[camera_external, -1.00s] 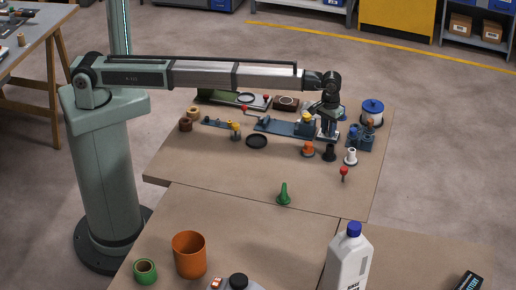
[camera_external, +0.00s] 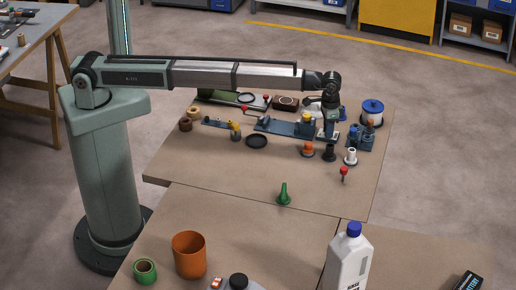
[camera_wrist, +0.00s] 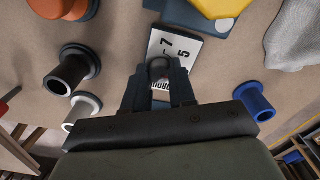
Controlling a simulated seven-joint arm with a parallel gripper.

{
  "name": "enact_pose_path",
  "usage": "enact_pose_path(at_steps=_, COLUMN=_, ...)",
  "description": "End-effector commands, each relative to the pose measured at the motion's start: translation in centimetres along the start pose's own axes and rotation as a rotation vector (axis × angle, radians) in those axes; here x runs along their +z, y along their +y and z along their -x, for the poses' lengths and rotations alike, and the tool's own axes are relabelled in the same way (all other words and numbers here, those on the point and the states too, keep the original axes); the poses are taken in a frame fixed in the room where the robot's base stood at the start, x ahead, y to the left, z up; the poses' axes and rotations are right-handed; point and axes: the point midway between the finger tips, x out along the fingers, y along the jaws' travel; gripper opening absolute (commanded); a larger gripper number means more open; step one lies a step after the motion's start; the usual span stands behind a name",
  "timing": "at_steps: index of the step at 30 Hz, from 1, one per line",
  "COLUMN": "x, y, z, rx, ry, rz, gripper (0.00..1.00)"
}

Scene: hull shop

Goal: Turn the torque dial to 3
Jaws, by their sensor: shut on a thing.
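The torque dial is a white plate (camera_wrist: 190,50) with black numbers, of which a 7 and a 5 are readable in the wrist view. Its dark round knob (camera_wrist: 159,66) stands between the fingers of my gripper (camera_wrist: 160,78), which is shut on it. In the external view my gripper (camera_external: 329,128) points down at the white plate (camera_external: 320,136) near the right part of the far board. The fingers and knob hide part of the plate, so I cannot see the 3 or the pointer.
A blue fixture with a yellow part (camera_wrist: 212,8) sits close beyond the dial. Orange (camera_external: 307,150), black (camera_external: 329,153) and white (camera_external: 350,157) flanged pieces stand close in front. A blue piece (camera_wrist: 256,100) stands to the right. The board's front middle is mostly clear.

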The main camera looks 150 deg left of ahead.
Motion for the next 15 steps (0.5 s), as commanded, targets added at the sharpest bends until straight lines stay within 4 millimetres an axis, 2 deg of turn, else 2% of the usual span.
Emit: enact_pose_path(at_steps=15, x=0.06, y=-0.02, z=-0.10, rx=-0.001, ry=-0.001, rz=-0.047, gripper=0.00)
